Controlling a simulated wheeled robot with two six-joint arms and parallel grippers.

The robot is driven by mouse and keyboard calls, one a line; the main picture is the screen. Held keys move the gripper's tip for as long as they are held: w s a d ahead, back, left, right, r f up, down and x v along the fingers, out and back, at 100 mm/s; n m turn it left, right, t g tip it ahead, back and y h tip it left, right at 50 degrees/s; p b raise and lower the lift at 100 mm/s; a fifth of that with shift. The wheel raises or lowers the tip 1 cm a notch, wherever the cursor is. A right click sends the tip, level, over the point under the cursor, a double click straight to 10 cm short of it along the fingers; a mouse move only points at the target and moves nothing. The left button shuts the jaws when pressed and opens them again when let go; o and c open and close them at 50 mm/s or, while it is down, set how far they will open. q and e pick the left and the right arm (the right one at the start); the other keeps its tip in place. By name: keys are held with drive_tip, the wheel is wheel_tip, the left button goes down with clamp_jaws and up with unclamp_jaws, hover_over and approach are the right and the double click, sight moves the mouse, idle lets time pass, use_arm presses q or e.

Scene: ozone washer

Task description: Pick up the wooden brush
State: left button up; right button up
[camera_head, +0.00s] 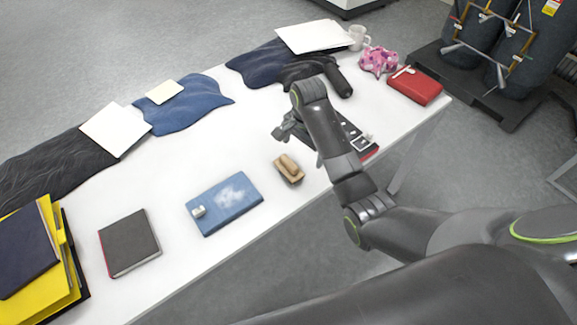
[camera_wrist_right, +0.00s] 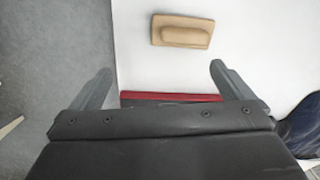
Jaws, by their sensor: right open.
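The wooden brush (camera_head: 288,168) is a small tan block with a raised grip, lying on the white table near its front edge. It also shows whole in the right wrist view (camera_wrist_right: 182,31), at the top, ahead of the fingertips. My right gripper (camera_head: 283,131) is above the table, a little beyond the brush in the head view, and does not touch it. In the right wrist view my right gripper (camera_wrist_right: 161,75) has its two fingers wide apart with nothing between them. My left gripper is not in view.
On the white table (camera_head: 175,174), a blue book (camera_head: 225,205) lies left of the brush and a dark book (camera_head: 129,243) lies farther left. A black and red item (camera_head: 357,138) lies under my right arm. A red box (camera_head: 415,86) sits at the right end.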

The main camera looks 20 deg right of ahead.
wheel_tip(320, 180, up, 6)
drive_tip(key=m, duration=0.2)
hover_over(290, 161)
drive_tip(key=shift+g, duration=0.3)
wheel_tip(290, 161, down, 10)
drive_tip(key=b, duration=0.4)
drive_tip(key=shift+a+f, duration=0.1)
drive_tip(key=shift+f, duration=0.15)
drive_tip(key=shift+d+f, duration=0.2)
drive_tip(key=shift+f, duration=2.85)
drive_tip(key=c, duration=0.7)
